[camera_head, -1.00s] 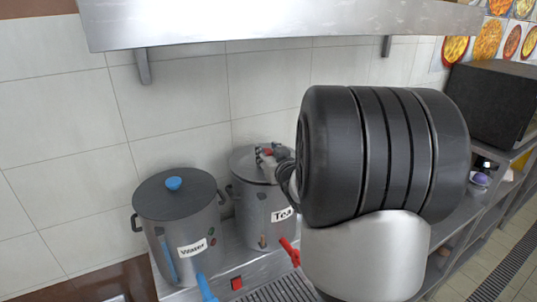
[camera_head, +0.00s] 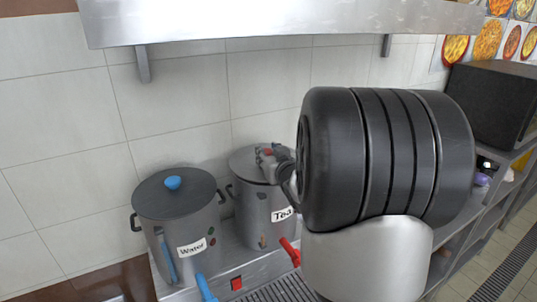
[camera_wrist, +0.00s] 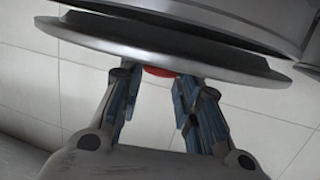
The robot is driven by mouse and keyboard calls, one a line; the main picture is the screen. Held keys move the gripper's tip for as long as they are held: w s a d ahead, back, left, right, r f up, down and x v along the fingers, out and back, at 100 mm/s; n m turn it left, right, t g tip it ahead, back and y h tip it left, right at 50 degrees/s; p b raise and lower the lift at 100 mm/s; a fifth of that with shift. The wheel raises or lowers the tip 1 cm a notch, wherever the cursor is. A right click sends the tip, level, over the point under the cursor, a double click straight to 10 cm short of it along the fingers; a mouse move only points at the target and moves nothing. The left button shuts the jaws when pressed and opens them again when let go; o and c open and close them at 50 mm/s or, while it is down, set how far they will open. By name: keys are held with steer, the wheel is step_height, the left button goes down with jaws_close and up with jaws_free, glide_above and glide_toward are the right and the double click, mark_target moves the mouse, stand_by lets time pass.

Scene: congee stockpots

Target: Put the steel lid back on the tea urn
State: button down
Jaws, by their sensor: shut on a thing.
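The tea urn (camera_head: 257,218) is a steel pot with a "Tea" label and a red tap, standing to the right of the water urn. The round steel lid (camera_head: 243,165) is over its top. My gripper (camera_head: 268,161) comes in from the right above the lid. In the wrist view my gripper (camera_wrist: 160,77) is shut on the lid's red knob (camera_wrist: 160,72), and the lid (camera_wrist: 110,54) shows edge-on beside the urn's rim (camera_wrist: 240,15). I cannot tell whether the lid is fully seated. My arm hides the urn's right side.
The water urn (camera_head: 178,222) stands left with its dark lid and blue knob on. A steel shelf (camera_head: 280,22) hangs above on the tiled wall. A drip grate (camera_head: 283,289) lies in front. A black box (camera_head: 492,100) is on the counter at right.

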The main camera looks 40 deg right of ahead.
steer(key=shift+f+b, duration=0.4)
steer(key=shift+b, duration=0.1)
stand_by(0.4)
steer(key=c, duration=1.1)
jaws_free()
steer(key=shift+o, duration=0.3)
steer(key=o, duration=0.4)
steer(key=shift+r, duration=0.1)
steer(key=shift+r+p, duration=2.25)
steer(key=shift+r, duration=0.7)
